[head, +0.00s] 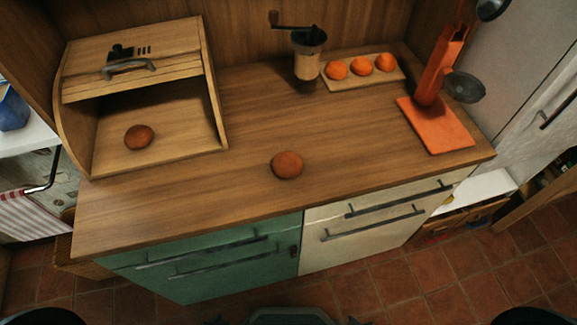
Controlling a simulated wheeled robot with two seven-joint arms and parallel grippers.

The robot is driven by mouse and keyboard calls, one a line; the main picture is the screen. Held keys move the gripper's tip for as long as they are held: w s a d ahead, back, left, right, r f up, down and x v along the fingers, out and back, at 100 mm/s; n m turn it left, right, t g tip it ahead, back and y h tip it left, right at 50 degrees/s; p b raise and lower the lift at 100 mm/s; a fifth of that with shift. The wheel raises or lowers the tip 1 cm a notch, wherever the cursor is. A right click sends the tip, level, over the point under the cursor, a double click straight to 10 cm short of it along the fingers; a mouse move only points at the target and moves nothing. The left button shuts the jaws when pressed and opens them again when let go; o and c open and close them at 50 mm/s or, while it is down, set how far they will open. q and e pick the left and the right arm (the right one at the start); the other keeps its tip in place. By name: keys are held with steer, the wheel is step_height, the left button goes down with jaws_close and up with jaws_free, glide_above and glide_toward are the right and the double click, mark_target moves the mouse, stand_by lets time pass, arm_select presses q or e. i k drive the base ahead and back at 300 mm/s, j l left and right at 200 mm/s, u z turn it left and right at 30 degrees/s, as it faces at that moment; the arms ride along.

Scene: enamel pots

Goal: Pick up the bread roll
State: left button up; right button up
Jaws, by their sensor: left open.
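A round brown bread roll (287,165) sits on the bare wooden counter, near the front edge and about the middle of the view. A second, similar round brown roll (138,137) lies inside the open wooden bread box (213,105) at the left. Neither roll is touched by anything of mine. Neither of my grippers can be made out; only dark parts of my own body show along the bottom edge.
A coffee grinder (307,58) stands at the back beside a small board (343,83) with three orange fruits (361,64). An orange stand with an orange base (438,128) is at the right. The counter (370,140) is clear around the middle roll.

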mark_target(286, 164)
steer(key=u, duration=0.35)
steer(key=l+u, duration=0.3)
steer(key=k+l+u, duration=0.15)
steer(key=l+u, duration=0.15)
steer(key=k+l, duration=0.1)
steer(key=l, duration=0.3)
steer(key=k+l+u, duration=0.1)
steer(key=l, duration=0.35)
steer(key=k+l, duration=0.15)
steer(key=l, duration=0.25)
steer(key=k+l+u, duration=0.1)
steer(key=l, duration=0.3)
